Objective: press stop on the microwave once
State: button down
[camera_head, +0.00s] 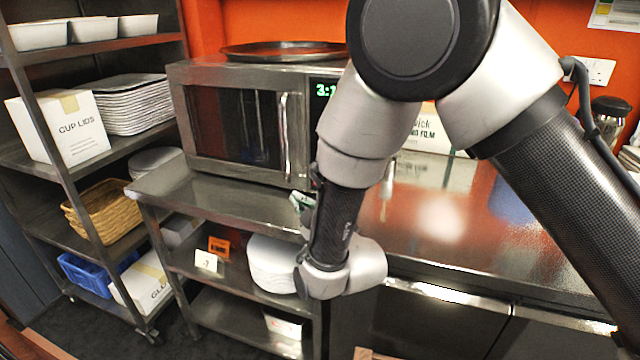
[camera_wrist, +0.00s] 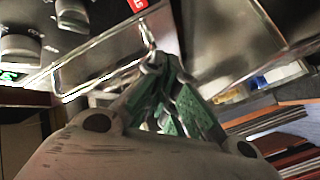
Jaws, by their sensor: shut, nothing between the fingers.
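The microwave (camera_head: 186,69) is a steel box with a dark glass door and a vertical handle (camera_head: 284,135), standing on a steel counter. Its green display (camera_head: 324,90) shows partly; my arm hides most of the control panel in the head view. In the wrist view, a red patch with white marks (camera_wrist: 138,4), possibly the stop button, is cut by the top edge, right of two round knobs (camera_wrist: 72,15). My gripper (camera_wrist: 163,62) is shut and empty, its green-padded fingers together below the red patch. Whether the tips touch anything is unclear. Its fingers (camera_head: 302,202) show beside my wrist in the head view.
A round dark tray (camera_head: 283,50) lies on top of the microwave. A cling film box (camera_head: 428,135) stands right of it on the counter. A shelf rack (camera_head: 60,160) with dishes, a cup lids box and baskets stands left.

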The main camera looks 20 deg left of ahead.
jog(key=shift+w+d, duration=0.15)
jog(key=shift+w, duration=1.5)
jog(key=shift+w+d, duration=0.1)
jog(key=shift+w, duration=2.35)
jog(key=shift+s, duration=0.8)
jog(key=shift+s, duration=0.1)
jog(key=shift+s+a, duration=0.2)
jog(key=shift+s, duration=2.2)
